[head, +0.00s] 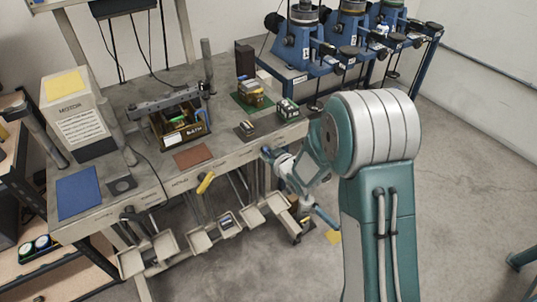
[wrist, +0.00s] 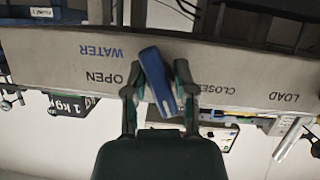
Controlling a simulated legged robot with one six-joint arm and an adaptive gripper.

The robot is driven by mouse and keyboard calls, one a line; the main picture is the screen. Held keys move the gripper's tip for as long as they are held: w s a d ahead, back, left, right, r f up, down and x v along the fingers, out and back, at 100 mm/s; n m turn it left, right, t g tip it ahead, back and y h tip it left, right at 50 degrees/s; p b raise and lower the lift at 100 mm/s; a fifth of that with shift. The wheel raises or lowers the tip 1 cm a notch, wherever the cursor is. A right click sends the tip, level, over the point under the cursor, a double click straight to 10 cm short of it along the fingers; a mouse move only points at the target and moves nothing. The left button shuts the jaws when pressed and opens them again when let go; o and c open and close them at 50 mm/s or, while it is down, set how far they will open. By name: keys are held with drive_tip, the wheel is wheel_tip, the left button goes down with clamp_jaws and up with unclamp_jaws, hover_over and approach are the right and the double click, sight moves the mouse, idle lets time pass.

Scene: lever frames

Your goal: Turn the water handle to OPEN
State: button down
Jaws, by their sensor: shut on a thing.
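The water handle (wrist: 152,68) is a blue lever at the front panel (wrist: 210,62) of the bench, seen in the wrist view. In the head view my gripper (head: 284,163) is at the bench's right front edge, where the handle is mostly hidden.
The grey bench (head: 150,95) carries a white box (head: 80,120), an open parts bin (head: 182,125) and small blocks. A yellow handle (head: 206,183) is on its front edge, with small trays (head: 200,240) below. Blue machines (head: 298,45) stand behind.

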drive_tip(key=shift+w+a+r, duration=0.1)
drive_tip(key=shift+r, duration=0.15)
idle(0.7)
drive_tip(key=c, duration=0.6)
unclamp_jaws()
drive_tip(key=shift+f, duration=0.1)
drive_tip(key=v, duration=1.2)
drive_tip(key=shift+f, duration=0.15)
